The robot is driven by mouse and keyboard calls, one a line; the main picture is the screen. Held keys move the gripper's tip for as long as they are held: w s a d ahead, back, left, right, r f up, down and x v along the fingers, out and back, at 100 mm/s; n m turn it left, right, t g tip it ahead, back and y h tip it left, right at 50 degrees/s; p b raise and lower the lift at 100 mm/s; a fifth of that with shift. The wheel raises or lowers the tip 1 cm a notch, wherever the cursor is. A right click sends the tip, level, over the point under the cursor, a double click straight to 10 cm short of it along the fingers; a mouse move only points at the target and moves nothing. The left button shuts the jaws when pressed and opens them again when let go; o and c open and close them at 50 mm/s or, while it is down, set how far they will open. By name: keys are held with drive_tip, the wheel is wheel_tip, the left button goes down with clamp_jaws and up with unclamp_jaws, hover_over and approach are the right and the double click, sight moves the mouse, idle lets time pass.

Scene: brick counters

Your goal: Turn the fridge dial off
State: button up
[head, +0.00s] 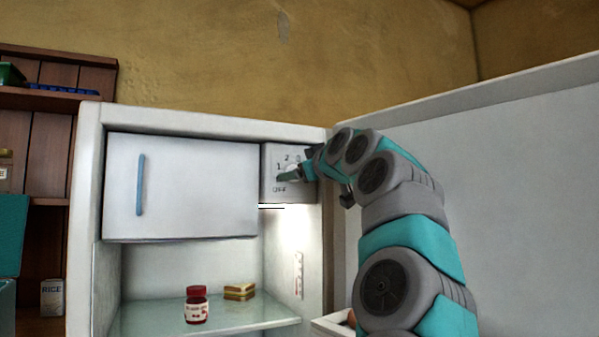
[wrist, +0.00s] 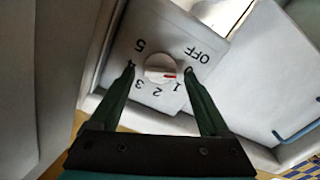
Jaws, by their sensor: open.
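The fridge dial (wrist: 158,66) is a round white knob with a red mark, on a grey panel printed with OFF and numbers. In the wrist view the red mark points right, toward the side where 1 and OFF are printed. My gripper (wrist: 159,74) is open, with one dark finger on each side of the knob. I cannot tell whether the fingers touch it. In the head view, the dial panel (head: 271,161) is at the upper right inside the fridge, and my gripper partly covers the knob.
The fridge (head: 89,200) stands open, with its door (head: 500,170) swung out to the right behind my arm. A freezer compartment door (head: 195,190) with a blue handle is left of the panel. A red jar (head: 196,306) and a sandwich (head: 239,292) sit on the glass shelf below.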

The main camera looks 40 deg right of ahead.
drive_tip(key=shift+s, duration=0.1)
drive_tip(key=b+v, duration=0.1)
drive_tip(key=v, duration=0.6)
drive_tip(key=shift+s+a+b, duration=0.15)
drive_tip(key=shift+s+b, duration=0.15)
drive_tip(key=shift+b, duration=0.1)
